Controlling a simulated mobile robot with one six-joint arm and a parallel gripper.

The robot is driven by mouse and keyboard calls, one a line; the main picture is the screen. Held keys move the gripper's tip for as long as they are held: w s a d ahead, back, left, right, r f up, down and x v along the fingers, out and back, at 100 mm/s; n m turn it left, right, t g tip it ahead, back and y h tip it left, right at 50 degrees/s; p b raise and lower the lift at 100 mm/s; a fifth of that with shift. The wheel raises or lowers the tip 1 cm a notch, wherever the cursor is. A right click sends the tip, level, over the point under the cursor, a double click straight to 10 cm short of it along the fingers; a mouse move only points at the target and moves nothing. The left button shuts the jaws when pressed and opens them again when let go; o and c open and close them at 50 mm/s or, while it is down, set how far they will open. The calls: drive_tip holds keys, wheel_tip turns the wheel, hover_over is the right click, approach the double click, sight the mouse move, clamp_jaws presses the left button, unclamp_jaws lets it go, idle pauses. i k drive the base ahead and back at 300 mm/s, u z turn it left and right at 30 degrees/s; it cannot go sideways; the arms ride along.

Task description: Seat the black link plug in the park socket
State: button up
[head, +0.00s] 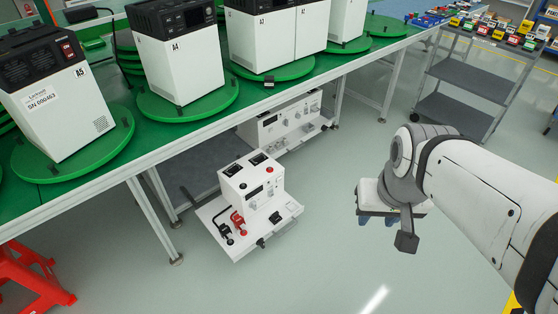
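A white test unit (250,185) stands low on a ledge-like base beside the bench, with dark square openings on its top. A black link plug (222,228) with a looped handle sits at the front left of this base. A red plug (238,222) is right beside it. I cannot tell which opening or fitting is the park socket, nor whether the black plug is seated in anything. My gripper (383,219) hangs to the right of the unit, well apart from it, over the floor. My wrist hides most of it, so its opening and any held object are unclear.
A green-topped bench (155,131) carries white instrument boxes on green turntables. A second white unit (285,124) sits under the bench. A red stool (35,280) is at the lower left, a grey cart (470,78) at the upper right. The floor between unit and gripper is clear.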

sight(249, 178)
drive_tip(key=z, duration=0.25)
drive_tip(key=k, duration=0.1)
drive_tip(key=u, duration=0.7)
drive_tip(key=i, duration=1)
drive_tip(key=u, duration=0.05)
drive_tip(key=k, duration=0.6)
drive_tip(key=z, duration=0.35)
drive_tip(key=i, duration=0.8)
drive_tip(key=z, duration=0.2)
